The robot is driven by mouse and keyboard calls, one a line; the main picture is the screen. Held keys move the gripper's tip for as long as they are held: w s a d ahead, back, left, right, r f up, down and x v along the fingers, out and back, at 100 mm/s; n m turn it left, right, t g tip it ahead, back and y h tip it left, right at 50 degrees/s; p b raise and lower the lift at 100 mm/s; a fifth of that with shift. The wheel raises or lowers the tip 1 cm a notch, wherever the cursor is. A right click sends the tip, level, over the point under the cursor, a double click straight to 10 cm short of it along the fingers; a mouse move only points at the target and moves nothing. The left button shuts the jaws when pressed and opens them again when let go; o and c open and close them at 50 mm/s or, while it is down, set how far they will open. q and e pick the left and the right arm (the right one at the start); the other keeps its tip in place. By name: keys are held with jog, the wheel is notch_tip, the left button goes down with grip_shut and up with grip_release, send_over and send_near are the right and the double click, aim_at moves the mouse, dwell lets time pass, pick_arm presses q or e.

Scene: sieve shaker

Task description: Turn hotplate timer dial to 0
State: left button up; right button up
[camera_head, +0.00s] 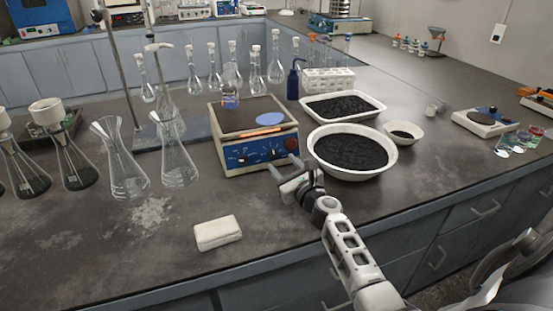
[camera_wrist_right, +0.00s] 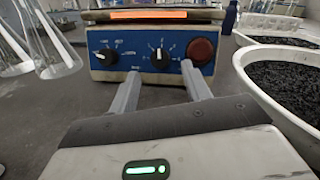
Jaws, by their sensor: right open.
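The hotplate (camera_head: 228,154) stands on the dark bench, with a blue front panel, two black dials and a red round knob (camera_wrist_right: 201,51). The right dial (camera_wrist_right: 160,58) has a scale around it, and its white pointer mark looks about upright. The left dial (camera_wrist_right: 107,57) has its pointer toward the left. The scale figures are too small to read, and I cannot tell which dial is the timer. My right gripper (camera_head: 286,167) is open and empty in front of the panel. In the right wrist view its fingers (camera_wrist_right: 160,72) appear either side of the right dial, apparently short of it.
Conical flasks (camera_head: 126,172) stand at the left.

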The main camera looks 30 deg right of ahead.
aim_at(274, 155)
pick_arm(q)
jog(key=shift+w+d+r+b, duration=0.1)
jog(key=shift+w+d+b, duration=0.05)
jog(key=shift+w+b, duration=0.35)
pick_arm(e)
jog(key=w, duration=0.4)
jog(key=shift+w+d, duration=0.25)
jog(key=shift+w, duration=0.15)
jog(key=c, duration=1)
pick_arm(q)
jog(key=shift+s, duration=0.1)
